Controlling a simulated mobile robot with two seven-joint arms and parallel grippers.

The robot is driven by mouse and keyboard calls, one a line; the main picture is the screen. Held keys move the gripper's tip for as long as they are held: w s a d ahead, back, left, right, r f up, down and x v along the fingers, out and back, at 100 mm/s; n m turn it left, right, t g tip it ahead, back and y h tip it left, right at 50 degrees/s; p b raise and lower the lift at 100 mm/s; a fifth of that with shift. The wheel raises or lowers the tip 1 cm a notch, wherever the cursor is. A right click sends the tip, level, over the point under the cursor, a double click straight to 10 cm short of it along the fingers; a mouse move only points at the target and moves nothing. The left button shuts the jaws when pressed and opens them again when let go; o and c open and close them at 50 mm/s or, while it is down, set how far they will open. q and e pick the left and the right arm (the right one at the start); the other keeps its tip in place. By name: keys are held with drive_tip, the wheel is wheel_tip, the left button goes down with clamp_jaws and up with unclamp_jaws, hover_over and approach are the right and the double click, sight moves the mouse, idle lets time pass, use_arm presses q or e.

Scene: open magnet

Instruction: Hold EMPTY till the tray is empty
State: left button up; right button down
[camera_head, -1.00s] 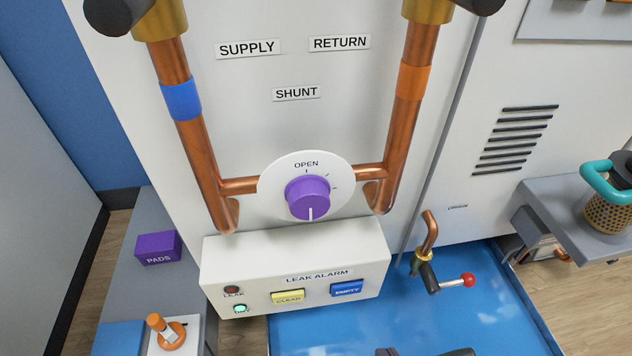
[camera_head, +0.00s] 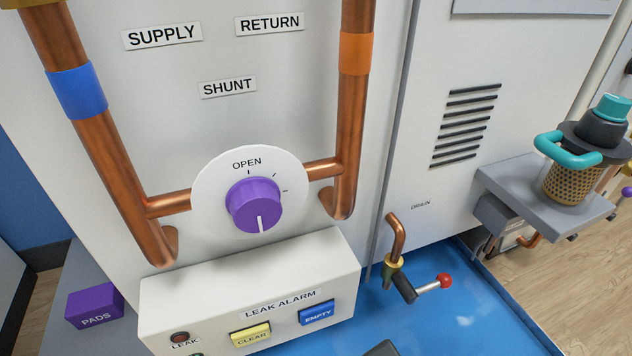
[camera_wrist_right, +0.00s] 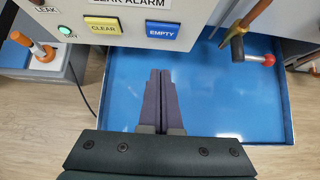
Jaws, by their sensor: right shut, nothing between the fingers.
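The blue EMPTY button (camera_head: 318,313) is on the front of the white leak alarm box (camera_head: 180,299), right of the yellow CLEAR button (camera_head: 250,335). The EMPTY button also shows in the right wrist view (camera_wrist_right: 162,30). The blue tray (camera_head: 455,310) lies below the box; its blue floor looks glossy, and I cannot tell how much liquid is in it. My right gripper (camera_wrist_right: 160,72) is shut and empty above the tray, its purple fingertips below the EMPTY button in the picture and apart from it. My left gripper is not in view.
A drain tap (camera_head: 398,265) with a red-knobbed lever (camera_head: 445,281) sticks out over the tray. The shunt dial (camera_head: 255,205) sits between copper pipes above the box. A purple PADS box (camera_head: 95,306) is at left, and a strainer with a teal handle (camera_head: 568,150) stands on a grey shelf at right.

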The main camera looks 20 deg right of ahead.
sight(318, 315)
drive_tip(key=w+f+b, duration=0.1)
drive_tip(key=w, duration=0.1)
drive_tip(key=w+f+b, duration=0.1)
drive_tip(key=w+b, duration=0.1)
drive_tip(key=w, duration=0.1)
drive_tip(key=w+f+b, duration=0.1)
drive_tip(key=w, duration=0.1)
drive_tip(key=shift+w+a+f, duration=0.15)
drive_tip(key=shift+w+f, duration=0.1)
drive_tip(key=shift+w, duration=0.05)
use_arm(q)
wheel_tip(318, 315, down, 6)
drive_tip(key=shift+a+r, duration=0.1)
use_arm(e)
drive_tip(key=shift+w+r, duration=0.1)
drive_tip(key=shift+w, duration=0.4)
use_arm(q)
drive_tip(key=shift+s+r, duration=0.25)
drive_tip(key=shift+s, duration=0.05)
use_arm(e)
drive_tip(key=shift+w, duration=0.1)
drive_tip(key=shift+w, duration=0.1)
idle(1.0)
